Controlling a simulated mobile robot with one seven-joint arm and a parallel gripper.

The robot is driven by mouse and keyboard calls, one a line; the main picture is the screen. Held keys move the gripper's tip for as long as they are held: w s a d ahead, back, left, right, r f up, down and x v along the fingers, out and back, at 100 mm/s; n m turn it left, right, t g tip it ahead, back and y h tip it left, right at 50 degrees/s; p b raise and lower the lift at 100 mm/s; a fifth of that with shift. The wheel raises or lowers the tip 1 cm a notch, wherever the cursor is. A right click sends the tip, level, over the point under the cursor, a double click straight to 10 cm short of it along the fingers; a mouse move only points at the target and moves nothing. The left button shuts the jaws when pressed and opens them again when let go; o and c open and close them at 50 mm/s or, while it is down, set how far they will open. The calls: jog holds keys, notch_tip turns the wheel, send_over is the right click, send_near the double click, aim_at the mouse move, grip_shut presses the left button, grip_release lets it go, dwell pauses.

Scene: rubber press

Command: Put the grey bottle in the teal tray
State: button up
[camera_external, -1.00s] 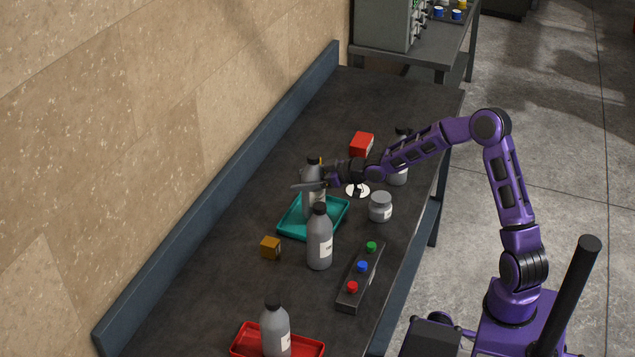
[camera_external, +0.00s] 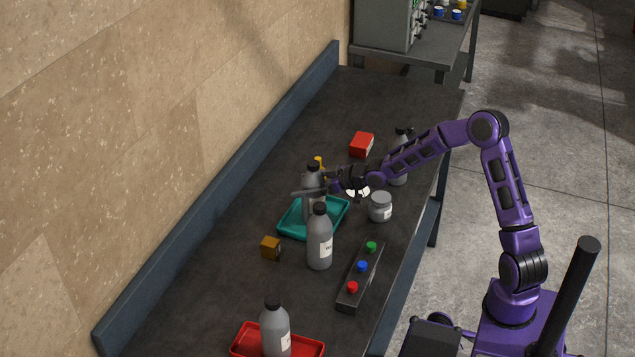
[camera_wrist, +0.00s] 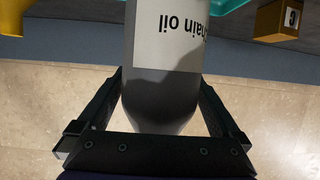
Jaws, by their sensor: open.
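A grey bottle (camera_external: 312,180) with a dark cap stands upright in the teal tray (camera_external: 335,222), partly hidden by my gripper (camera_external: 311,192). My gripper is open, with one finger on each side of this bottle. In the wrist view the bottle (camera_wrist: 160,95) appears upside down between the fingers, with a white label reading "hain oil". A corner of the teal tray (camera_wrist: 220,4) shows there too. The bottle's base is partly hidden in the external view.
Another grey bottle (camera_external: 320,243) stands just in front of the tray. A third is in a red tray (camera_external: 250,337); another (camera_external: 399,176) is behind my arm. Nearby are a grey jar (camera_external: 380,208), a brown box (camera_external: 270,248), a red box (camera_external: 361,145) and a button panel (camera_external: 350,294).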

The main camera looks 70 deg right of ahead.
aim_at(323, 181)
jog(key=p+v, duration=0.2)
jog(key=v, duration=0.8)
jog(key=shift+s+r, duration=0.3)
jog(key=shift+s, duration=0.5)
